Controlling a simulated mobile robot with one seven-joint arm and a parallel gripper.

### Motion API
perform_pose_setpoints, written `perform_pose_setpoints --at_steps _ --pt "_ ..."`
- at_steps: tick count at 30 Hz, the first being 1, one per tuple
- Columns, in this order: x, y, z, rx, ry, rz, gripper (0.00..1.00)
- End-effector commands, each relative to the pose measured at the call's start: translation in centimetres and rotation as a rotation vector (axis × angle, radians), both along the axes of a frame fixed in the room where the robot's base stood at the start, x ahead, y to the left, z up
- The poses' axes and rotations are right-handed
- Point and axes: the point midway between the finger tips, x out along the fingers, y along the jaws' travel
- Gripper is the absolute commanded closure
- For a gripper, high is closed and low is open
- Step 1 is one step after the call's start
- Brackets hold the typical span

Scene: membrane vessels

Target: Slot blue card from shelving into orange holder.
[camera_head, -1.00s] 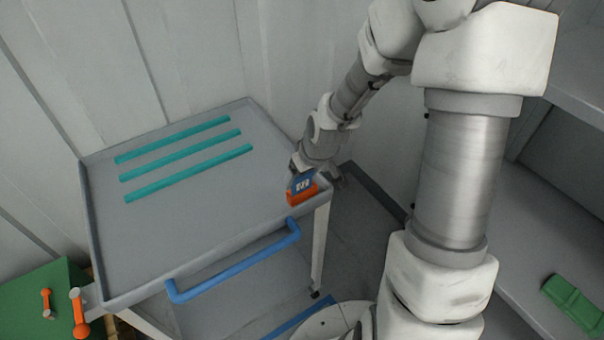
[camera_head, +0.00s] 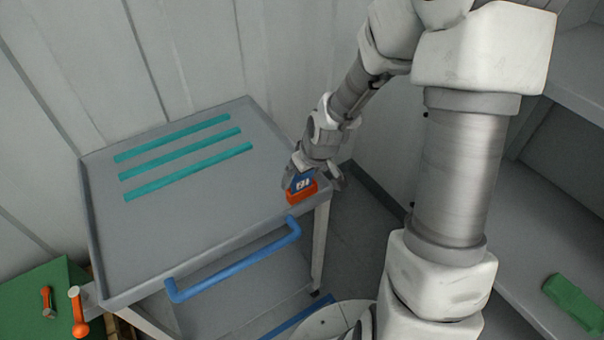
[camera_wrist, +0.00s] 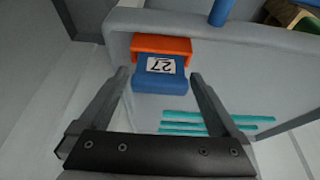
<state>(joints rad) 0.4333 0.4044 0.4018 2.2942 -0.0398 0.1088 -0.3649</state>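The blue card (camera_head: 301,182) with a white "27" label stands in the orange holder (camera_head: 303,193) at the near right corner of the grey cart top. In the wrist view the blue card (camera_wrist: 160,82) sits against the orange holder (camera_wrist: 161,46), its lower part hidden by the holder. My gripper (camera_head: 314,182) is at the card. In the wrist view my gripper (camera_wrist: 160,75) has its fingers spread wide, one on each side of the card, with gaps between. It is open and holds nothing.
The cart top (camera_head: 200,215) has three teal strips (camera_head: 185,157) and is otherwise clear. A blue handle (camera_head: 235,262) runs along its front edge. Shelving (camera_head: 520,220) with a green object (camera_head: 575,302) stands at right. A green box (camera_head: 40,290) with orange-handled parts is at lower left.

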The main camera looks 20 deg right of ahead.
Motion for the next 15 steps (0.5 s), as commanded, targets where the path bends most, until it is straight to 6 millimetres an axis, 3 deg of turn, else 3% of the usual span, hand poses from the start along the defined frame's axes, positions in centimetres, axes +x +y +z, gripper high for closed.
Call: perform_pose_setpoints --at_steps 8,15 --pt "0.0 -0.1 0.3 -0.001 -0.001 0.0 0.0" --pt "-1.1 -0.5 3.3 -0.002 -0.004 -0.003 0.0"
